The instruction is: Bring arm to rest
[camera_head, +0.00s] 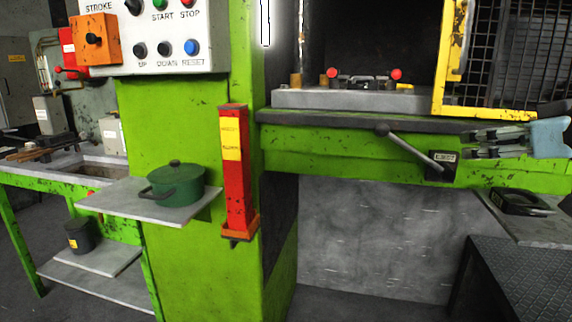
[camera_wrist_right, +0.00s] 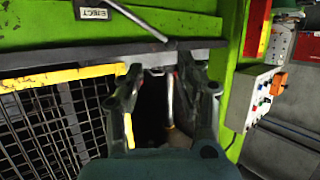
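My right gripper (camera_head: 476,143) comes in from the right edge in the head view. Its grey fingers point left, spread apart with nothing between them. In the wrist view the gripper (camera_wrist_right: 162,72) also shows a clear gap between its fingers. The eject lever (camera_head: 410,149) slants up to the left from its black labelled mount, left of the gripper, and looks apart from it. The green press frame (camera_head: 335,145) shows behind. My left gripper is not in view.
A yellow-framed mesh guard (camera_head: 490,112) stands just above the right gripper. A control panel (camera_head: 155,35) is at upper left. A green pot (camera_head: 176,187) sits on a side shelf. A black tray-like object (camera_head: 520,202) lies on a ledge below the gripper.

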